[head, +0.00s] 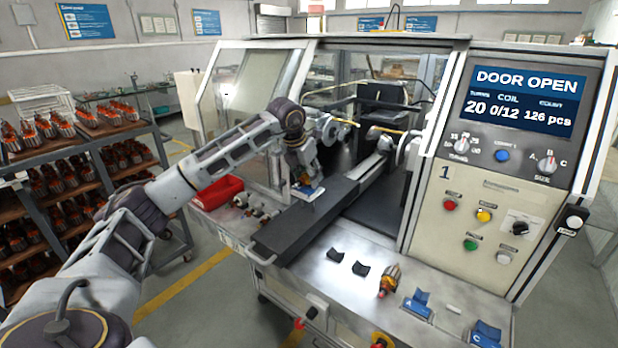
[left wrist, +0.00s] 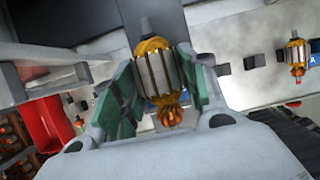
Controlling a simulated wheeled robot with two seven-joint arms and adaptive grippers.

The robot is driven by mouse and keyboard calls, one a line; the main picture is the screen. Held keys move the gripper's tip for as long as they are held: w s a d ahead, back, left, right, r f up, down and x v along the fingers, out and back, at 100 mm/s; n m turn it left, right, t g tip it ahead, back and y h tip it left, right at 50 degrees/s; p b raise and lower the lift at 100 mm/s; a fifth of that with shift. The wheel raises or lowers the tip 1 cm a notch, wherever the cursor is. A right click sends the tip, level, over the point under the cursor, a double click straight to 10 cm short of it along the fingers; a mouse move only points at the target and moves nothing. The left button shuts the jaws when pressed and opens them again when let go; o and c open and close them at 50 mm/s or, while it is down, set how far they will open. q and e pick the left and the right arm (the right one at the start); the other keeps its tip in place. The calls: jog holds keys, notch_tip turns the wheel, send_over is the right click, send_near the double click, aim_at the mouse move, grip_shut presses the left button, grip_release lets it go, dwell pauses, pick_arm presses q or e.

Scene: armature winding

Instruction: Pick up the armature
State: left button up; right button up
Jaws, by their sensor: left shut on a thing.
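My left gripper (head: 308,186) is over the machine's front ledge, left of the long dark bar. In the left wrist view the green fingers of the left gripper (left wrist: 158,85) are shut on an armature (left wrist: 158,72), one on each side of its grey ribbed core. Its yellow-orange winding and the copper end show beyond the fingers. In the head view this armature is mostly hidden by the gripper. I cannot tell whether it touches the surface under it. My right gripper is not in view.
Another armature (head: 388,279) stands on the ledge near blue holders (head: 418,303). A red bin (head: 217,192) is left of my gripper. A dark bar (head: 306,218) runs into the open winding machine, whose screen (head: 521,101) reads DOOR OPEN. Shelves of armatures (head: 80,165) stand left.

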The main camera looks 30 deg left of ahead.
pick_arm(q)
jog(key=shift+r, duration=0.2)
jog(key=shift+r+b, duration=0.85)
jog(key=shift+r, duration=4.05)
jog(key=shift+s+f, duration=0.1)
